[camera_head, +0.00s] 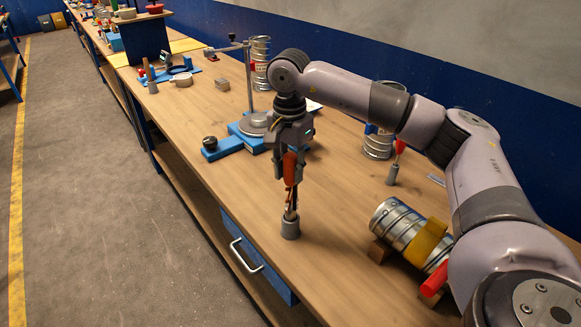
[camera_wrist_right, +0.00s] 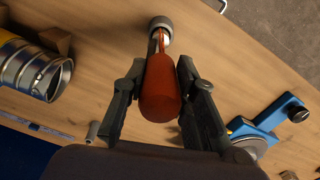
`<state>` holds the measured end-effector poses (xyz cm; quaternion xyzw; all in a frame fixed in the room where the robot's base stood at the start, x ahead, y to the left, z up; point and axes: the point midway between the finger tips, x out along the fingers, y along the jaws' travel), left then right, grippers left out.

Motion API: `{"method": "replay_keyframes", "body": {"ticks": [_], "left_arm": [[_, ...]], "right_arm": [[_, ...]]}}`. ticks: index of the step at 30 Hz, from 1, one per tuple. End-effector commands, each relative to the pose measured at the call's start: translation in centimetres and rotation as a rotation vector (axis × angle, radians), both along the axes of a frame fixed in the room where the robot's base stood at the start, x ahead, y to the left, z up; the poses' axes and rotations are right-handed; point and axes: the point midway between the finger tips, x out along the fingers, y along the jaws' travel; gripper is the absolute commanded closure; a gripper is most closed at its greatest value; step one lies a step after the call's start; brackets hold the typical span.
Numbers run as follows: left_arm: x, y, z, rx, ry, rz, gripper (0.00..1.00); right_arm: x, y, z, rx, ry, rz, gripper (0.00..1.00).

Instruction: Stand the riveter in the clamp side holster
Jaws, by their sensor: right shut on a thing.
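The riveter (camera_head: 290,168) has an orange-red handle and a thin metal end, and hangs nearly upright, handle up. My right gripper (camera_head: 287,165) is shut on its handle; in the wrist view the fingers (camera_wrist_right: 158,100) lie on both sides of the handle (camera_wrist_right: 160,88). Directly below is a grey round holster (camera_head: 290,228) near the table's front edge; it also shows in the wrist view (camera_wrist_right: 160,24). The riveter's lower end is at the holster's mouth and seems to reach into it; how deep is hidden. My left gripper is out of view.
A spiral duct piece with a yellow band (camera_head: 428,246) lies at the right on wooden blocks. A second grey holster (camera_head: 392,176) with a red-handled tool stands behind. A blue-based device (camera_head: 222,148) with a tall post stands left of the gripper. The front edge is close.

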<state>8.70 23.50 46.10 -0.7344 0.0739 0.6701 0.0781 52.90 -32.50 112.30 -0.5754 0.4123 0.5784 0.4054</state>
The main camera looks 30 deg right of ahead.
Motion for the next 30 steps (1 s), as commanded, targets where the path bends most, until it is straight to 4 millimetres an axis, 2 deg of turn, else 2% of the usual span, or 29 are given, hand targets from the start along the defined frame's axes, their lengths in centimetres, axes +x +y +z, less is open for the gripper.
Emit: {"method": "replay_keyframes", "body": {"ticks": [6,7,17,26,30], "left_arm": [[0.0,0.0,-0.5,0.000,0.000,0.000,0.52],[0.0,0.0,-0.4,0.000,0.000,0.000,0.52],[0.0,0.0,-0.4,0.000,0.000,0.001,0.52],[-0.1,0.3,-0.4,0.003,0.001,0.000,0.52],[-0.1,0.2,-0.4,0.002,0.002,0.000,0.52]], "right_arm": [[0.0,0.0,-0.5,0.001,-0.002,0.000,1.00],[0.0,0.0,-0.4,0.001,-0.003,0.000,0.73],[0.0,0.0,-0.5,0.000,-0.001,0.000,0.51],[0.0,0.0,-0.5,0.000,0.001,0.000,0.50],[0.1,0.0,0.7,0.001,-0.003,0.000,0.50]]}}
